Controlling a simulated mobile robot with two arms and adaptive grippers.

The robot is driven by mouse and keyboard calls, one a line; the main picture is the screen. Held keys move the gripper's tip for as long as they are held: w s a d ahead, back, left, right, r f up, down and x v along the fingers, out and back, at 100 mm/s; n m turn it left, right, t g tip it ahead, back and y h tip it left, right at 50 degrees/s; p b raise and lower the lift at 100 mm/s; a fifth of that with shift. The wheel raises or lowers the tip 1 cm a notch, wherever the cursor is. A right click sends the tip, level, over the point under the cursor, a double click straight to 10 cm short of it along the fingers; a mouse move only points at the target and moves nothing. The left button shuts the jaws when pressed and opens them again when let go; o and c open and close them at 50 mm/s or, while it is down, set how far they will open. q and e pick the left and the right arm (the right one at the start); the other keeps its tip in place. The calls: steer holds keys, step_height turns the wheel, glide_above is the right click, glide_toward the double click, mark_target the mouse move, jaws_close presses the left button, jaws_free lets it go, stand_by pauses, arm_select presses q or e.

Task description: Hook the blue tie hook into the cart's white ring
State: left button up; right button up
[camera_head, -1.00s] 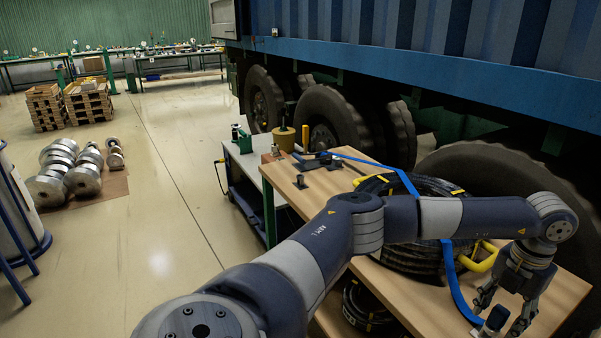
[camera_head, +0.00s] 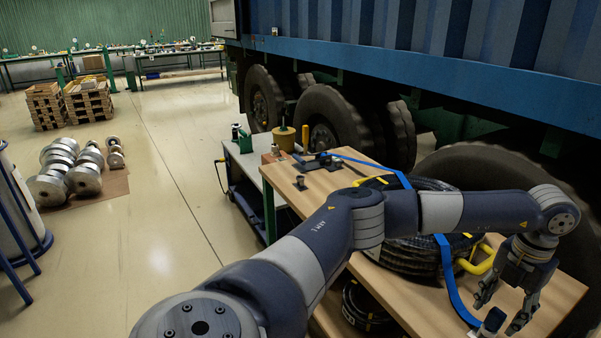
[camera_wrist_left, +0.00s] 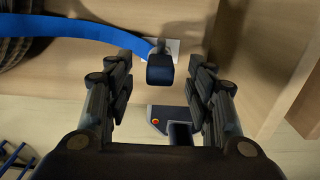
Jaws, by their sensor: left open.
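The blue tie hook (camera_wrist_left: 160,70) is at the end of a blue strap (camera_wrist_left: 80,35), and in the head view its dark end (camera_head: 494,320) is at the table's near edge. In the wrist view it lies over a white plate (camera_wrist_left: 174,46) on the cart's wooden side, with a small grey metal piece at its top. The white ring is not clearly visible. I cannot tell whether the hook is through it. My left gripper (camera_head: 500,314) is open and points down, its fingers (camera_wrist_left: 160,95) spread on either side of the hook, with gaps. My right gripper is not in view.
The wooden cart top (camera_head: 405,295) carries a black hose coil (camera_head: 415,258) with a yellow handle (camera_head: 478,262) beside my left gripper. The strap runs over the coil. More hose (camera_head: 365,305) lies on the lower shelf. A truck wheel (camera_head: 490,165) stands close behind.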

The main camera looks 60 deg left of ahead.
arm_select(q)
steer(key=shift+r+p, duration=0.6)
steer(key=shift+r, duration=0.35)
steer(key=shift+r, duration=0.1)
step_height(320, 180, up, 12)
stand_by(0.4)
